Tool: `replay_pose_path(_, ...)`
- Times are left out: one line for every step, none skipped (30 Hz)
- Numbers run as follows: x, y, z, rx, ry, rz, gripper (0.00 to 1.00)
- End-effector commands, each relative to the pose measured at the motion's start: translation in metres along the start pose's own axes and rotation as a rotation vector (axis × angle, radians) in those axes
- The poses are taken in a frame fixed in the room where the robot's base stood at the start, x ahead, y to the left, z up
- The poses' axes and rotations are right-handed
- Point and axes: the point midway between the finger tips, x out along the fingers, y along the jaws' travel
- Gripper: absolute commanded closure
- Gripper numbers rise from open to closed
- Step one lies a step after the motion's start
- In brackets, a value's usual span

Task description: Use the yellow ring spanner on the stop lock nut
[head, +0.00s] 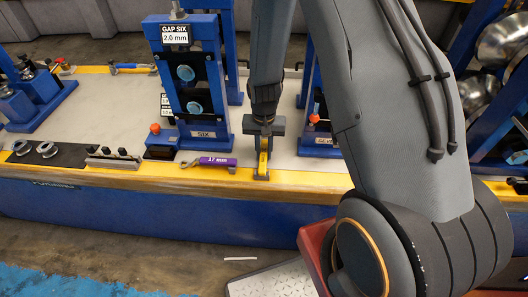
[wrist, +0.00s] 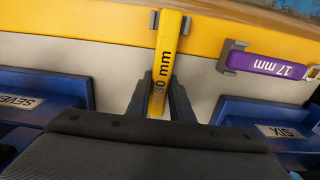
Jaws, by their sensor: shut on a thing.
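The yellow spanner (wrist: 167,50), marked 30 mm, points away from me in the wrist view, with its far end between two small grey clips on the yellow bench edge. It also shows in the head view (head: 263,160) at the front of the bench. My gripper (wrist: 158,100) is shut on its near part, with a dark finger on each side; in the head view my gripper (head: 263,133) points down there. The spanner's ring end cannot be made out. I cannot tell which part is the stop lock nut.
A purple 17 mm spanner (head: 215,161) lies beside the yellow one. The blue SIX stand (head: 207,95), labelled gap 2.0 mm, rises behind it. The SEVEN stand (head: 318,142) is partly hidden by my arm. Dark fittings (head: 46,150) sit farther left. Bare bench shows between the stands.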

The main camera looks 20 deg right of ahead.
Motion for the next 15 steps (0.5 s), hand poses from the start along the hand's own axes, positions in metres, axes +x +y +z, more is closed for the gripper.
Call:
replay_pose_path(-0.002, 0.000, -0.001, 0.000, 0.001, 0.000, 1.00)
replay_pose_path(-0.004, 0.000, -0.001, 0.000, 0.001, 0.000, 1.00)
replay_pose_path(-0.006, 0.000, -0.001, 0.000, 0.002, -0.001, 1.00)
replay_pose_path(-0.009, -0.001, -0.001, 0.000, 0.002, -0.001, 1.00)
replay_pose_path(-0.012, -0.001, -0.002, 0.000, 0.003, -0.001, 1.00)
replay_pose_path(-0.015, -0.001, -0.002, 0.000, 0.004, -0.001, 1.00)
replay_pose_path(-0.019, -0.001, -0.002, 0.000, 0.004, -0.002, 1.00)
replay_pose_path(-0.023, -0.001, -0.001, 0.000, 0.004, -0.002, 1.00)
replay_pose_path(-0.029, -0.001, -0.001, 0.000, 0.004, -0.001, 1.00)
replay_pose_path(-0.034, -0.001, -0.002, 0.000, 0.005, -0.002, 1.00)
replay_pose_path(-0.039, -0.001, -0.002, 0.000, 0.005, -0.002, 1.00)
replay_pose_path(-0.046, -0.001, -0.002, 0.000, 0.005, -0.002, 1.00)
replay_pose_path(-0.051, -0.001, -0.002, 0.000, 0.005, -0.002, 1.00)
replay_pose_path(-0.057, -0.001, -0.002, 0.000, 0.005, -0.002, 1.00)
replay_pose_path(-0.063, -0.001, -0.002, 0.000, 0.005, -0.002, 1.00)
